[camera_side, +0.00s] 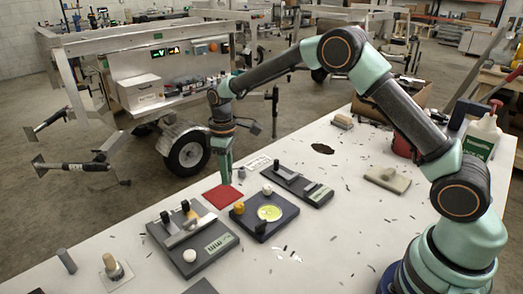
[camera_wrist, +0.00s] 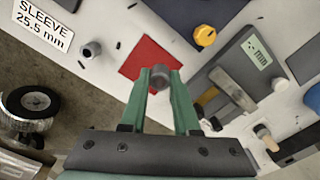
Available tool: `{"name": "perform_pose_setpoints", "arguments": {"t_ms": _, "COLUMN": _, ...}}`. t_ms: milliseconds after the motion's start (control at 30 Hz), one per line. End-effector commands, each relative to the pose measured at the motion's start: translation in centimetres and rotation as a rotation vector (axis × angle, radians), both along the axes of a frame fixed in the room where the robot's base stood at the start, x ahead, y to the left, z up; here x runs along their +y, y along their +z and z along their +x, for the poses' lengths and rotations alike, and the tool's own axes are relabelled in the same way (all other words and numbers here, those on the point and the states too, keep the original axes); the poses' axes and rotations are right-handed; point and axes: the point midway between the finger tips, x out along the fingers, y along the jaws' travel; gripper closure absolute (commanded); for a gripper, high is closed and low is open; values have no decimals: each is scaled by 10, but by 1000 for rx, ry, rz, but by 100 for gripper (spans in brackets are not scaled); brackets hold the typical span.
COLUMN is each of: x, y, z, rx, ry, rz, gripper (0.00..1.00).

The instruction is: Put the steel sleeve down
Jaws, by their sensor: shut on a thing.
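My gripper (camera_side: 224,180) points down at the red square (camera_side: 216,198) on the white table. In the wrist view its two green fingers (camera_wrist: 160,82) are shut on a grey steel sleeve (camera_wrist: 160,75). The sleeve shows in front of the red square (camera_wrist: 138,62), and whether it touches the square I cannot tell. In the side view the fingers hide the sleeve. Another short grey cylinder (camera_wrist: 91,49) stands upright on the table beside the "SLEEVE 25.5 mm" label (camera_wrist: 43,22). It also shows in the side view (camera_side: 241,172), right of my gripper.
A dark fixture with a yellow-green disc (camera_side: 270,212) sits right of the red square. Grey fixtures stand in front (camera_side: 215,242) and behind (camera_side: 312,190). A grey cylinder (camera_side: 66,261) stands front left.

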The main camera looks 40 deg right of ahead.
Motion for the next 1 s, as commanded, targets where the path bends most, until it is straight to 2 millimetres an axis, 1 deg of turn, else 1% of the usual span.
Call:
{"name": "perform_pose_setpoints", "arguments": {"t_ms": 33, "x": 0, "y": -8, "z": -1, "rx": 2, "ry": 0, "rz": 0, "gripper": 100}}
{"name": "perform_pose_setpoints", "arguments": {"t_ms": 100, "x": 0, "y": -15, "z": 0, "rx": 1, "ry": 0, "rz": -1, "gripper": 100}}
{"name": "perform_pose_setpoints", "arguments": {"t_ms": 267, "x": 0, "y": -23, "z": 0, "rx": 0, "ry": 0, "rz": 0, "gripper": 100}}
{"name": "perform_pose_setpoints", "arguments": {"t_ms": 333, "x": 0, "y": -29, "z": 0, "rx": 1, "ry": 0, "rz": 0, "gripper": 100}}
{"name": "perform_pose_setpoints", "arguments": {"t_ms": 533, "x": 0, "y": -58, "z": 0, "rx": 1, "ry": 0, "rz": 0, "gripper": 100}}
{"name": "perform_pose_setpoints", "arguments": {"t_ms": 600, "x": 0, "y": -62, "z": 0, "rx": -1, "ry": 0, "rz": 0, "gripper": 100}}
{"name": "perform_pose_setpoints", "arguments": {"t_ms": 833, "x": 0, "y": -62, "z": 0, "rx": -2, "ry": 0, "rz": 0, "gripper": 100}}
{"name": "perform_pose_setpoints", "arguments": {"t_ms": 967, "x": 0, "y": -65, "z": 0, "rx": -1, "ry": 0, "rz": 0, "gripper": 100}}
{"name": "perform_pose_setpoints", "arguments": {"t_ms": 1000, "x": 0, "y": -64, "z": 0, "rx": -1, "ry": 0, "rz": 0, "gripper": 55}}
